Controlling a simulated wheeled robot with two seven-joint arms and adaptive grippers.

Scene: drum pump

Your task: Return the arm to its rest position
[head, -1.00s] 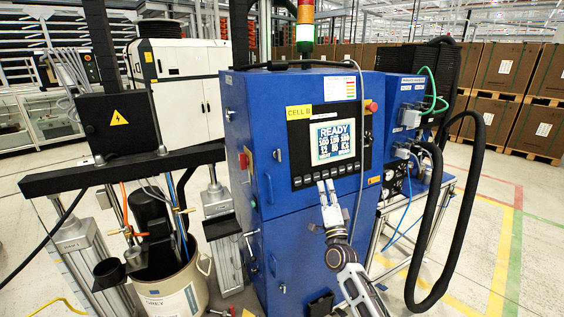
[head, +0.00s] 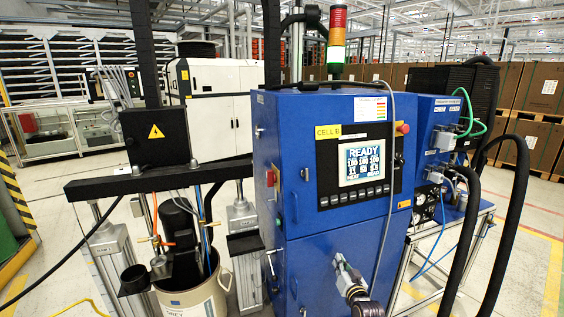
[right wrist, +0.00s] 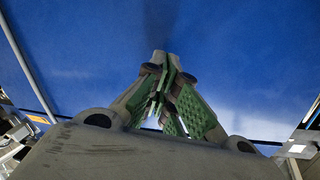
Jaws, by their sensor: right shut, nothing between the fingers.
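My right gripper (head: 346,270) is low in front of the lower blue front of the cabinet (head: 335,240), below the control panel. Its fingers are together with nothing between them. In the right wrist view the closed fingers (right wrist: 165,92) with green pads point towards a plain blue surface (right wrist: 90,60). The control panel (head: 362,172) has a screen that reads READY, with a row of buttons (head: 362,197) under it. My left gripper is not in view.
A drum (head: 195,300) stands under the pump frame (head: 140,182) at left. Black hoses (head: 510,220) and a side unit (head: 435,140) are at right. A signal tower (head: 337,40) stands on the cabinet. Boxes (head: 540,90) are stacked behind at right.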

